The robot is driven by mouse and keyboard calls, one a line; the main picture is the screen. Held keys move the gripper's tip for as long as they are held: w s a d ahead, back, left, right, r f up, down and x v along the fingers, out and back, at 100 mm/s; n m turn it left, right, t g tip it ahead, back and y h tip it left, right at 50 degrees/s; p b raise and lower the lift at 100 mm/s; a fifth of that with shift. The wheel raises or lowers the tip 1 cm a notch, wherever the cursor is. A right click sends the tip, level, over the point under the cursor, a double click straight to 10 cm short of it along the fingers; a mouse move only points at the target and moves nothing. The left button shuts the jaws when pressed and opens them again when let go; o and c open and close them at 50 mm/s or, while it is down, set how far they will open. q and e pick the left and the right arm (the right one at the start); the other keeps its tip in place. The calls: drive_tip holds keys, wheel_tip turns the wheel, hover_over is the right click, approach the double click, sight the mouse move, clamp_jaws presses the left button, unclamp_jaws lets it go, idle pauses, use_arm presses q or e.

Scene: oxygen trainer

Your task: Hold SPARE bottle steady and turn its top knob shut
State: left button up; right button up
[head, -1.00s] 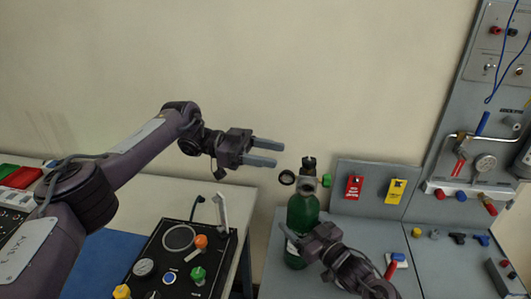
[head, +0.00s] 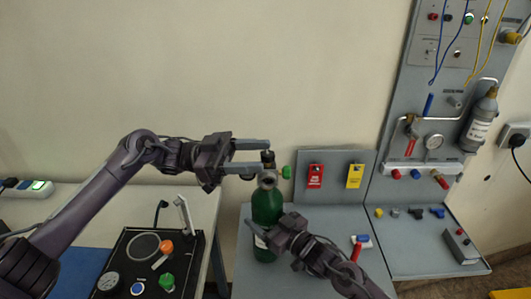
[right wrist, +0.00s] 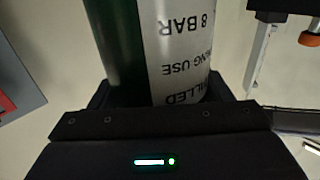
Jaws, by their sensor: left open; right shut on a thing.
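The SPARE bottle (head: 267,208) is green and stands upright on the grey bench, with a metal valve (head: 267,180) and a dark top knob (head: 267,156). My right gripper (head: 268,238) is shut on the bottle's lower body. In the right wrist view the bottle's white label (right wrist: 178,50) and green side (right wrist: 120,45) fill the space between the jaws. My left gripper (head: 262,156) is open at knob height, reaching in from the left. One finger appears above and one below the knob in the picture; I cannot tell whether either touches it.
A black control box (head: 150,262) with coloured knobs stands left of the bottle. A wall board with a gauge (head: 434,141) and pipes is at right.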

sight(267, 153)
use_arm(q)
drive_tip(key=a+f+n+t+y, duration=0.3)
drive_tip(key=a+n+t, duration=0.55)
drive_tip(key=t, duration=0.25)
drive_tip(key=x, duration=1.2)
drive_tip(key=shift+w+d+r, duration=0.1)
drive_tip(key=shift+w+d, duration=0.05)
drive_tip(key=shift+w, duration=0.25)
drive_tip(key=c, duration=0.9)
drive_tip(key=shift+m+g+h, duration=0.4)
drive_tip(key=shift+m+g, duration=0.35)
drive_tip(key=shift+g, duration=0.25)
drive_tip(key=shift+c, duration=0.2)
